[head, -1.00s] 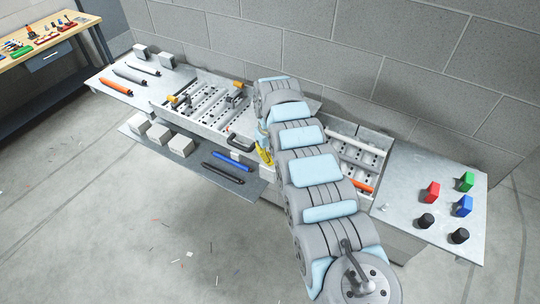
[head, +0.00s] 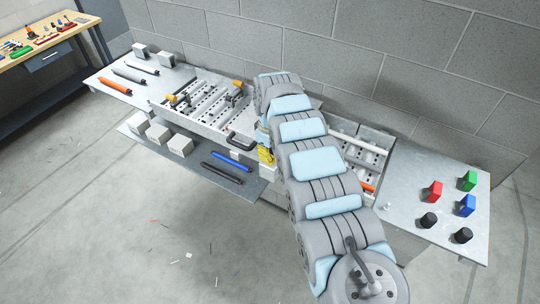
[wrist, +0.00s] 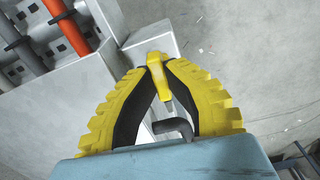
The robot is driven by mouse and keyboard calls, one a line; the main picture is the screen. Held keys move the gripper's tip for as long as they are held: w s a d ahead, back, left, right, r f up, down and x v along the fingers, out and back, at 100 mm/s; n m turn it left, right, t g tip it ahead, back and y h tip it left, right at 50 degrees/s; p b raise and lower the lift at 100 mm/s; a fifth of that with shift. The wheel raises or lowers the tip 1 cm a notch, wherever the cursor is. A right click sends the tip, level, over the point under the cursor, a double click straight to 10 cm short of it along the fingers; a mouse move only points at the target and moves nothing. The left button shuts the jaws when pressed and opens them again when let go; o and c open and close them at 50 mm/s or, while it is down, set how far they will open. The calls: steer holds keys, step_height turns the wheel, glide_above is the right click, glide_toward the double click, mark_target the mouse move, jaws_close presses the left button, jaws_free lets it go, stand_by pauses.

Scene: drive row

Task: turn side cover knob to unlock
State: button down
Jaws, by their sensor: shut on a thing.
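The yellow side cover knob (wrist: 158,70) shows in the wrist view against a pale grey metal block (wrist: 150,36). My gripper (wrist: 160,62) has yellow ribbed fingers with black inner pads. Its fingertips close on the knob from both sides, so it is shut on the knob. In the head view my gripper (head: 265,154) is a small yellow patch at the front of the machine, left of my arm. My arm hides much of the machine's middle there, and the knob cannot be made out.
Grey and orange rods (wrist: 68,28) lie in the tray beside the block. A left side table (head: 122,93) holds rods and blocks. A right panel (head: 400,192) holds coloured blocks and black knobs.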

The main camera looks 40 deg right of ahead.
steer(key=shift+f+n, duration=0.1)
steer(key=shift+n, duration=0.5)
steer(key=c, duration=1.4)
jaws_free()
step_height(320, 180, up, 12)
steer(key=shift+r, duration=0.1)
